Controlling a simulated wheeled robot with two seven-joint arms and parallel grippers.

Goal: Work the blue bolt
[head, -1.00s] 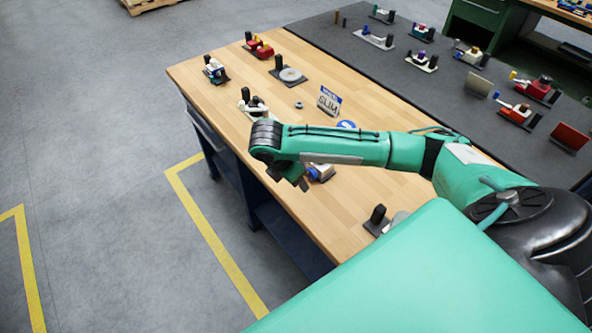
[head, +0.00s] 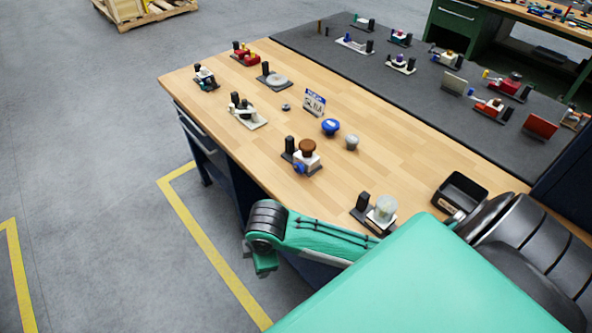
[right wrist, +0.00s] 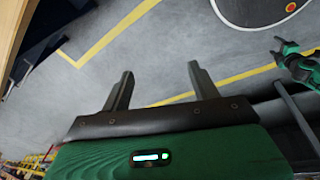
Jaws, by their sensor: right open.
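A small blue bolt-like part (head: 299,168) sits low on the near side of a valve unit with a brown knob (head: 307,147) and white body, on the wooden bench. A separate round blue knob (head: 330,127) stands behind it on the bench. My right gripper (right wrist: 158,75) is open and empty over the floor in the right wrist view. In the head view its wrist hangs beyond the bench's front edge, below and left of the valve unit. A green and black gripper-like part (right wrist: 293,60), perhaps my left one, shows at the right of the wrist view; its jaws are unclear.
The wooden bench (head: 390,165) also holds a grey knob (head: 351,142), a sign card (head: 314,103), a clear-domed unit (head: 383,210), a black bin (head: 460,191) and several other units. Bare wood surrounds the brown-knobbed unit. Yellow lines (head: 205,240) mark the clear floor.

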